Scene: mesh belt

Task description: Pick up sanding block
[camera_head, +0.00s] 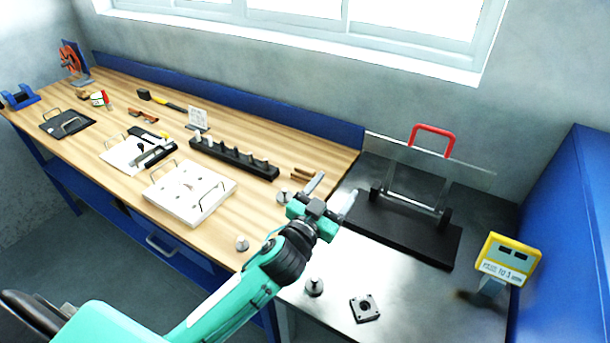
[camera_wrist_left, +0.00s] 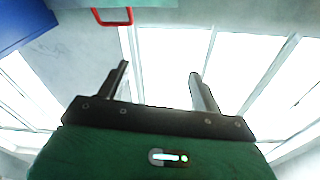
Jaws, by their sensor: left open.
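I cannot single out the sanding block with certainty. Several small items lie on the far left of the wooden bench, including an orange-brown piece (camera_head: 143,115) and a small tan piece with a red part (camera_head: 97,98); they are too small to identify surely. My left gripper (camera_head: 333,192) is open and empty, raised over the right end of the bench near the metal table, far from those items. In the left wrist view its two fingers (camera_wrist_left: 158,72) stand apart with nothing between them. My right gripper is not in view.
A black stand with a clear panel and red handle (camera_head: 434,130) stands right of my gripper. A yellow sign (camera_head: 507,258) is on the metal table (camera_head: 420,300). On the bench are a black rack (camera_head: 234,158) and a white plate with handles (camera_head: 188,193). A blue cabinet stands at right.

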